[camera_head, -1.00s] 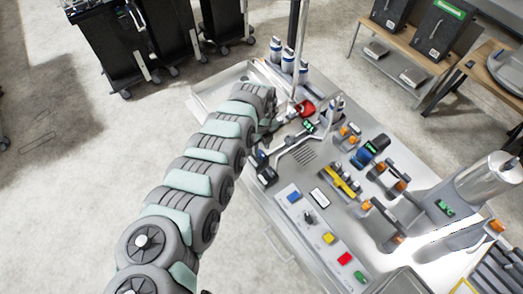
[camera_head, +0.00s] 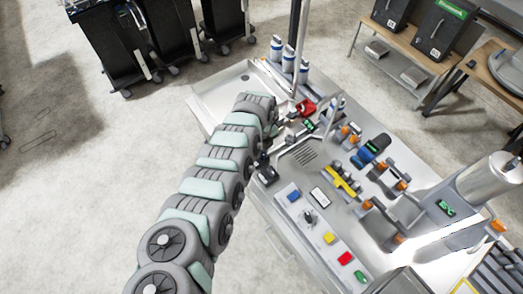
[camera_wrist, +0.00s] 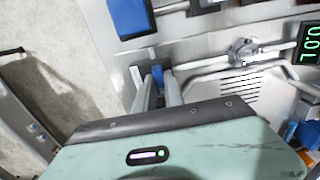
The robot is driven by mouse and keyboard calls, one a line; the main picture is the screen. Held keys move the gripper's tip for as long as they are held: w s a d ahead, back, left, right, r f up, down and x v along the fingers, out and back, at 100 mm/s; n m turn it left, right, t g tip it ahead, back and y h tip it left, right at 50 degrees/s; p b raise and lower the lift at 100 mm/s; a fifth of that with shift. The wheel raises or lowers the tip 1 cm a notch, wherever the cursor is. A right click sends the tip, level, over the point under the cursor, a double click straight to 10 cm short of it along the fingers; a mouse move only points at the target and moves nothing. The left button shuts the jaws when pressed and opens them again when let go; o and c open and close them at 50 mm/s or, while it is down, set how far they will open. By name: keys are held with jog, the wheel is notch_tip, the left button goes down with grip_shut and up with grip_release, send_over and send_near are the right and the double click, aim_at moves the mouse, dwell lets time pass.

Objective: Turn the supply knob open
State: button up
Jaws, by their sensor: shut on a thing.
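My gripper (camera_wrist: 157,88) shows in the wrist view, its two grey fingers shut on a small blue piece, which I take to be the supply knob (camera_wrist: 157,74). Only a little of the knob shows between the fingertips, so its turn angle cannot be read. In the head view my arm reaches the left edge of the steel counter (camera_head: 222,98), and its links hide most of the gripper and the knob.
A metal pipe with a round fitting (camera_wrist: 242,50) runs beside a slotted drain and a green-lit display (camera_wrist: 310,43). A black box (camera_head: 267,174) and a blue button (camera_head: 293,195) sit close by. A red part (camera_head: 305,107) and white bottles (camera_head: 288,60) stand behind.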

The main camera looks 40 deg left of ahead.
grip_shut()
jog(key=shift+n, duration=0.3)
jog(key=n+p, duration=0.1)
jog(key=n, duration=0.2)
jog(key=shift+r+p, duration=0.15)
jog(key=shift+p, duration=0.25)
jog(key=n+p, duration=0.1)
jog(key=n, duration=0.4)
jog(key=shift+n, duration=0.4)
jog(key=n, duration=0.5)
jog(key=shift+n+b, duration=0.5)
jog(key=shift+n, duration=1.2)
jog(key=o, duration=0.6)
grip_release()
